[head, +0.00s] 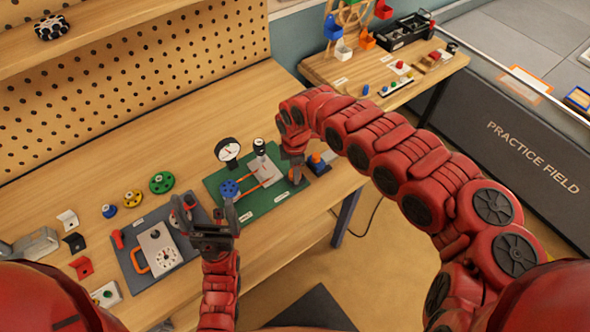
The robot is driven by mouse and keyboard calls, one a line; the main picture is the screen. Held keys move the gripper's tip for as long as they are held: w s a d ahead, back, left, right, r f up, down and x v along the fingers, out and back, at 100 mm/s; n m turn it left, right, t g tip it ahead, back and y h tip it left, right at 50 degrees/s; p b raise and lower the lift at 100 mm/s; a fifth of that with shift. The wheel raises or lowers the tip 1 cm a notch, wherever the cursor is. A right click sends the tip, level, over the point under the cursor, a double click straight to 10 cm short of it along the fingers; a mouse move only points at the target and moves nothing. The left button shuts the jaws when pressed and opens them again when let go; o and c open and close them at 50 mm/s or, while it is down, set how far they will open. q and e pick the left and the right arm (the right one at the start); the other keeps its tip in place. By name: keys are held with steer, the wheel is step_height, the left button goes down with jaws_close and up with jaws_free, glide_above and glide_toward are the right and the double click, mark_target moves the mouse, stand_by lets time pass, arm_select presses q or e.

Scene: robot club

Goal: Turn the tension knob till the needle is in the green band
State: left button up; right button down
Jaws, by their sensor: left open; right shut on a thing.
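A round white gauge (228,150) with a black rim stands at the back of the green board (265,208). Its needle and green band are too small to read. The board carries a blue pulley (229,188), an orange-red belt and a grey plate with a black-topped post (260,149). My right gripper (293,168) points down at the board's right side and is shut on what seems to be the tension knob, which the gripper hides. My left gripper (207,216) is open and empty, in front of the board's left end.
A dark grey board (185,262) with a white dial box (158,247) lies left of the green board. Green, yellow and blue wheels (161,182) lie behind it. An orange-and-blue part (318,162) stands close by my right gripper. A pegboard (130,80) closes off the back.

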stand_by(0.3)
steer(key=shift+c, duration=1.9)
jaws_free()
steer(key=shift+r, duration=0.1)
step_height(320, 180, up, 6)
steer(key=shift+w+d+f+b, duration=0.1)
steer(key=shift+w+b, duration=0.05)
steer(key=shift+b, duration=0.4)
step_height(320, 180, up, 12)
steer(key=p, duration=0.9)
steer(key=shift+f, duration=0.25)
steer(key=shift+s+f, duration=0.1)
steer(key=shift+s, duration=0.1)
